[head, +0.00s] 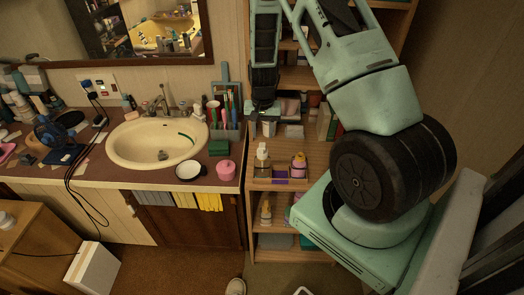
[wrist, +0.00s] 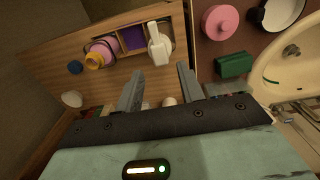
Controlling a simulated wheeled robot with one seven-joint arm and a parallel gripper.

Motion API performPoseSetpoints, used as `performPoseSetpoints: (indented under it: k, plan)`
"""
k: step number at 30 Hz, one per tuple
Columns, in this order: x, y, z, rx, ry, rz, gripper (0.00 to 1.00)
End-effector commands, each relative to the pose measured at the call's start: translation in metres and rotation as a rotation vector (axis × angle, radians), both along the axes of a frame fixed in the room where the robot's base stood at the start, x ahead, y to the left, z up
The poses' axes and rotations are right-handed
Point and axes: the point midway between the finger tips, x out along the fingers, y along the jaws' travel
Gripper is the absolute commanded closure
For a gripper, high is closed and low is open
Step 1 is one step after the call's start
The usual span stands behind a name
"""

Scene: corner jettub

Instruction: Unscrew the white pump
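The white pump (head: 262,147) tops a bottle with an amber-looking body (head: 262,163), standing upright on the wooden shelf unit to the right of the sink. The wrist view shows the white pump (wrist: 158,46) from above, beyond my fingertips. My gripper (wrist: 160,82) is open with nothing between its two fingers. The fingers point toward the pump and are apart from it. In the head view my gripper (head: 263,104) hangs over the shelf unit, above and behind the bottle; its fingertips are hard to make out there.
Another bottle (head: 266,211) stands on a lower shelf. A pink jar (head: 226,169) and green box (head: 218,147) sit on the sink counter.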

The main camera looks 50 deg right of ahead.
Motion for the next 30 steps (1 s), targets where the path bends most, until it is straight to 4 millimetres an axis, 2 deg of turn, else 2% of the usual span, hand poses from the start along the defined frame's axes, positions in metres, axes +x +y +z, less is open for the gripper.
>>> performPoseSetpoints:
  k: [24, 30]
  plan:
    - [0.001, 0.002, -0.058, 0.001, 0.000, 0.003, 0.62]
    - [0.001, 0.002, -0.067, 0.001, -0.001, 0.004, 0.62]
